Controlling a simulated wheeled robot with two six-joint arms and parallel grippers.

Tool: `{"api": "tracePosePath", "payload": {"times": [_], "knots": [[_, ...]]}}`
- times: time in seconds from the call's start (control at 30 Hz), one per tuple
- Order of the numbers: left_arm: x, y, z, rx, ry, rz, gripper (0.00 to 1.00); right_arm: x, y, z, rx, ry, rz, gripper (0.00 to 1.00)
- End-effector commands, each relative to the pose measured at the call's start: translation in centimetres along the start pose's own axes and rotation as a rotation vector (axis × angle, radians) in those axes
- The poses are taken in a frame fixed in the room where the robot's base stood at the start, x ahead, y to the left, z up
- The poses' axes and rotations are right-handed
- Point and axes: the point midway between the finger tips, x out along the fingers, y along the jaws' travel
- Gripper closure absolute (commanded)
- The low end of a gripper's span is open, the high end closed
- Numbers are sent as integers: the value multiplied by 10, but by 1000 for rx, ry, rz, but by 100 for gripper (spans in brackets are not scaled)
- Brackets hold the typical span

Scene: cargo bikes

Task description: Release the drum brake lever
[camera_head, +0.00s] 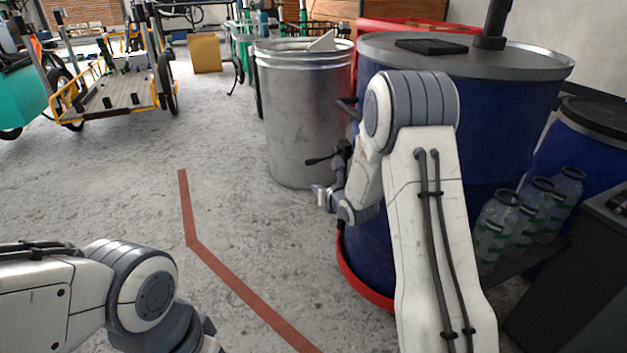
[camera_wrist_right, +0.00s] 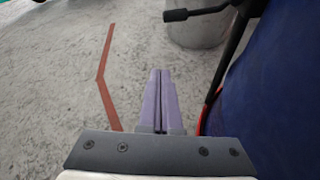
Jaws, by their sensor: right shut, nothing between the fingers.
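The brake lever, a black rod with a thicker grip (camera_head: 318,160), sticks out to the left from the near side of the blue drum (camera_head: 490,115). In the right wrist view the lever's grip (camera_wrist_right: 178,15) shows at the top, and its rod runs off the upper edge. My right gripper (camera_head: 318,190) is shut and empty. It is just below the lever in the head view, apart from it. Its purple fingers (camera_wrist_right: 160,74) lie together over the floor. My right arm hides part of the drum. Only my left arm shows at lower left; its gripper is out of view.
A grey metal bin (camera_head: 300,115) stands behind the lever. A red ring (camera_head: 365,275) surrounds the drum's base. Several bottles (camera_head: 500,225) stand at the right. A cargo bike (camera_head: 115,90) is at the far left. The floor around the red line (camera_head: 220,262) is clear.

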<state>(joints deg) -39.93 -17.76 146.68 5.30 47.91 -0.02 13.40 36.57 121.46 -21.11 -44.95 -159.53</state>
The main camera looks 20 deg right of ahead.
Motion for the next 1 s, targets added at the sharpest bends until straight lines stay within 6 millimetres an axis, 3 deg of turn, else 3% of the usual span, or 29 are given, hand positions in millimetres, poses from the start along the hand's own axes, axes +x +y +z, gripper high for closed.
{"api": "tracePosePath", "payload": {"times": [0.03, 0.2, 0.67, 1.0], "knots": [[6, 0, 0, 0, 0, 0, 50, 6, -14, -5, -63, -26, -4, 100], [9, -1, 0, 0, 0, 0, 50, 10, -31, -3, -198, -83, -8, 100], [4, 0, 0, 0, 0, 0, 50, 16, -31, -1, -211, -86, -7, 100], [-33, 2, -2, 0, 0, 0, 50, 68, -30, 8, -210, -84, -7, 100]]}}
